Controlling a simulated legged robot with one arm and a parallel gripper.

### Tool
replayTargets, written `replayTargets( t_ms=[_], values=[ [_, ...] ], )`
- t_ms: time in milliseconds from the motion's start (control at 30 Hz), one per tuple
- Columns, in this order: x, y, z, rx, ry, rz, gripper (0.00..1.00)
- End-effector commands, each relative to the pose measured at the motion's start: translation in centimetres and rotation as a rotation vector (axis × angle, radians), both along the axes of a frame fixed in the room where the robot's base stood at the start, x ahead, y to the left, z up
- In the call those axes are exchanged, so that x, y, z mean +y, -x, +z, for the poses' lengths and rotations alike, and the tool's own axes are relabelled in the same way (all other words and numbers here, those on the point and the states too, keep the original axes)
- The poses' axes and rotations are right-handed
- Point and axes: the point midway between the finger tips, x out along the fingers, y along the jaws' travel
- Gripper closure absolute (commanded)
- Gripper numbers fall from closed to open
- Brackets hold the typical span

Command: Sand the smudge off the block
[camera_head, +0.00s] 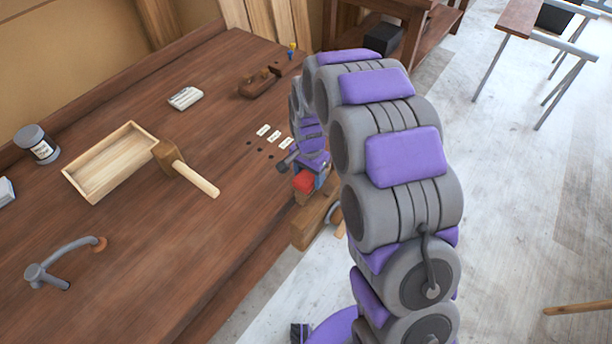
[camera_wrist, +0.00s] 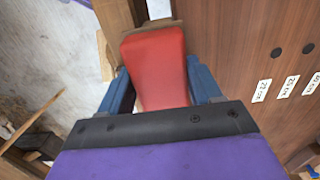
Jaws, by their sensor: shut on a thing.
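My gripper (camera_head: 309,168) is at the bench's front edge, above a wooden vise (camera_head: 312,222). Its two blue fingers are shut on the sides of a red block-shaped thing (camera_wrist: 155,60), probably the sander; it also shows red in the head view (camera_head: 303,182). Pale wood shows just under and beside the red thing in the wrist view, probably the block in the vise. I cannot tell whether the red thing touches it. No smudge can be seen; the red thing and my gripper cover most of that spot.
On the bench (camera_head: 180,255) are an open wooden tray (camera_head: 72,184), a mallet (camera_head: 195,177), a jar (camera_head: 38,146), a clamp-like tool (camera_head: 62,258), a plane (camera_head: 257,84) and a pale stack (camera_head: 185,98). Holes with labels (camera_head: 268,135) lie left of my gripper. The bench's front middle is clear.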

Motion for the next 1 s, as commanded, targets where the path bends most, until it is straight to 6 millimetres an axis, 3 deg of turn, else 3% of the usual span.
replayTargets(
  t_ms=[167, 333, 400, 733, 1000],
  values=[
    [-0.5, -0.9, 0.1, -0.008, -0.002, -0.001, 0.60],
    [-1.6, -2.2, 0.3, -0.012, -0.004, -0.002, 0.75],
    [-2.1, -2.6, 0.2, -0.011, -0.005, -0.002, 0.86],
    [-3.0, -3.0, 0.2, -0.004, -0.003, 0.000, 0.85],
    [-1.9, -1.7, 0.3, -0.002, -0.004, 0.001, 0.85]
  ],
)
